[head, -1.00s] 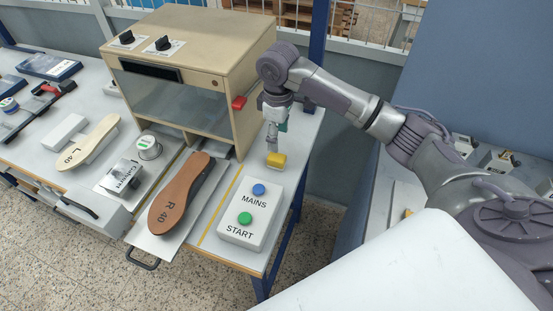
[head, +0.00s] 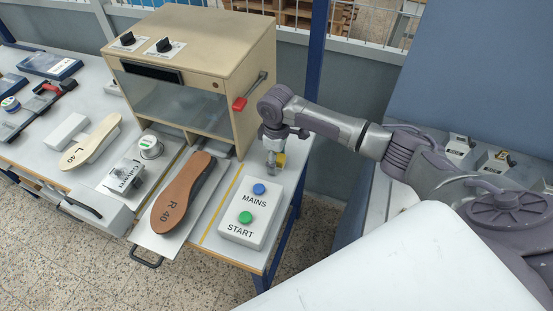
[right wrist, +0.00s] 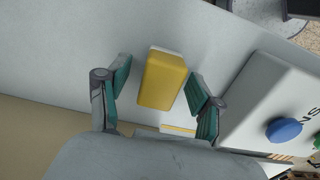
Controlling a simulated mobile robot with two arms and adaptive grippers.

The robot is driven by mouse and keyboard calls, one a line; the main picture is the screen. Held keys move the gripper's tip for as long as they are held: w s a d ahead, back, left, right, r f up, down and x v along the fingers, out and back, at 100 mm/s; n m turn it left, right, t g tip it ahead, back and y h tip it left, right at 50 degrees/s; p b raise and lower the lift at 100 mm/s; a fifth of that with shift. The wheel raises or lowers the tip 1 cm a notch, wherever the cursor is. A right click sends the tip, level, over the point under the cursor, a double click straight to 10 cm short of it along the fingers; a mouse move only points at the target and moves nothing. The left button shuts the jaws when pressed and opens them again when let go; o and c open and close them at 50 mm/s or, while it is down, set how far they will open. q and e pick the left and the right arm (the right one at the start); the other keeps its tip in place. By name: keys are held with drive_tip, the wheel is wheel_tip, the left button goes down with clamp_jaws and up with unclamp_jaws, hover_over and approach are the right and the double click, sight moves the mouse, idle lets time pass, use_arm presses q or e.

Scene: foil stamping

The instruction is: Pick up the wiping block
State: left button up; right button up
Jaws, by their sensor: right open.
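The wiping block is a small yellow block with a pale edge at one end. In the head view the wiping block (head: 281,160) is on the table behind the button box, partly hidden by my right gripper (head: 271,166). In the right wrist view the wiping block (right wrist: 162,82) lies between the two spread green-padded fingers, with a gap on each side. My right gripper is open and empty. How far the fingertips are above the table is hard to tell. My left gripper is not in view.
The white button box (head: 250,213), with blue MAINS and green START buttons, stands close in front of the gripper. The beige machine (head: 190,65) with its red-handled lever (head: 240,103) is at left. A brown sole (head: 183,192) lies on the tray before it.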

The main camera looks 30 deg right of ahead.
drive_tip(key=c, duration=1.1)
drive_tip(key=shift+c, duration=0.2)
drive_tip(key=shift+r, duration=0.1)
drive_tip(key=shift+w+r, duration=0.1)
drive_tip(key=shift+r, duration=0.45)
wheel_tip(320, 180, up, 3)
drive_tip(key=shift+f+b, duration=0.15)
drive_tip(key=shift+b, duration=0.45)
drive_tip(key=s+d+r+b, duration=0.1)
drive_tip(key=s+d+r, duration=0.4)
drive_tip(key=s, duration=0.5)
wheel_tip(320, 180, up, 2)
drive_tip(key=shift+s+r+b, duration=0.1)
drive_tip(key=shift+s+b, duration=0.2)
drive_tip(key=shift+d, duration=0.1)
